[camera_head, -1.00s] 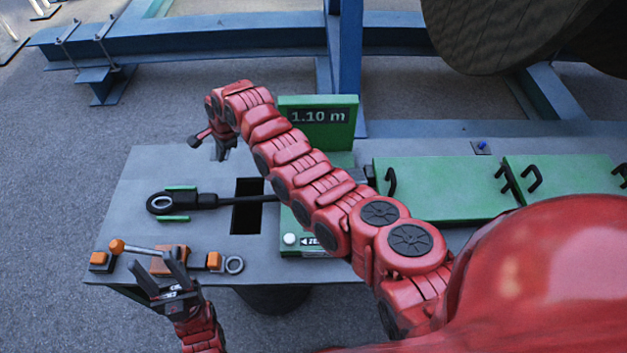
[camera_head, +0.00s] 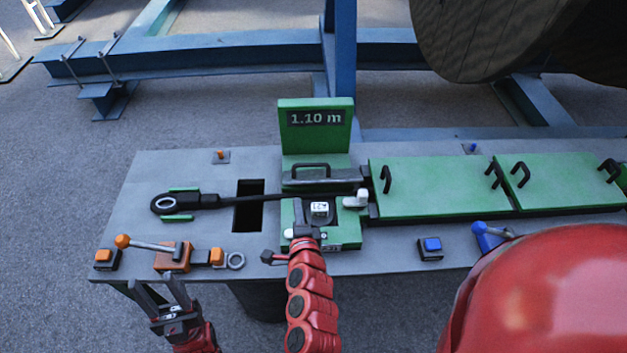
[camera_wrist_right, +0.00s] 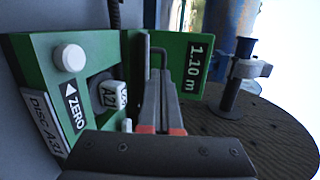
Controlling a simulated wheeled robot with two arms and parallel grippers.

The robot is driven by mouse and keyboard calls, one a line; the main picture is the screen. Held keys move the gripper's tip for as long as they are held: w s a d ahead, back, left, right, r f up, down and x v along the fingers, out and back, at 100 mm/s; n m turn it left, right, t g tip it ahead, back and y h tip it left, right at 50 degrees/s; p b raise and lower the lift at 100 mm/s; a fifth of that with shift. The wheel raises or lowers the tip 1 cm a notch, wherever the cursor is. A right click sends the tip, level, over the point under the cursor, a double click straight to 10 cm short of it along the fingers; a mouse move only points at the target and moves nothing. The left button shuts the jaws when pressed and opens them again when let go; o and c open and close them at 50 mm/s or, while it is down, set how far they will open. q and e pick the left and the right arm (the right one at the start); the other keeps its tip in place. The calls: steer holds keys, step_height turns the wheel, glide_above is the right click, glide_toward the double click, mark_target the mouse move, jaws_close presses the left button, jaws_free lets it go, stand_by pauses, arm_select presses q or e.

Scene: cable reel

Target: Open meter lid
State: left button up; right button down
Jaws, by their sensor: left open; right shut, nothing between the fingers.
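The green meter (camera_head: 347,237) stands mid-table, with a display panel (camera_head: 316,118) reading 1.10 m. A dark bar-like part with a black handle (camera_head: 312,166) lies across the meter; I cannot tell its hinge angle. In front, the meter's inside shows a round piece marked A21 (camera_head: 320,211). It also shows in the right wrist view (camera_wrist_right: 108,95). My right gripper (camera_head: 298,203) is shut and empty over the meter's left front, partly covering it. Its fingers (camera_wrist_right: 160,85) appear close to the handle in the wrist view; contact is unclear. My left gripper (camera_head: 158,288) is open and empty at the front left.
A black cable end (camera_head: 180,203) lies left of the meter, beside a dark slot (camera_head: 248,208). An orange-knobbed lever (camera_head: 150,244) is near my left gripper. Green covers (camera_head: 432,185) extend right. A blue button (camera_head: 431,247) is at the front right. A large reel stands behind.

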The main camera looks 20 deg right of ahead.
mark_target(314, 181)
steer(key=shift+m+h, duration=0.3)
steer(key=shift+h, duration=0.5)
steer(key=d, duration=0.1)
steer(key=s+d, duration=0.2)
steer(key=d, duration=0.1)
steer(key=shift+s+f, duration=0.25)
steer(key=shift+f, duration=0.05)
steer(key=shift+w+d, duration=0.15)
steer(key=shift+w, duration=0.05)
steer(key=shift+g, duration=0.3)
steer(key=p+x, duration=0.1)
steer(key=x, duration=0.7)
steer(key=r+p+x, duration=0.1)
steer(key=x, duration=0.3)
steer(key=shift+w+p, duration=0.1)
steer(key=shift+p, duration=0.2)
steer(key=shift+w, duration=0.75)
steer(key=shift+d, duration=0.2)
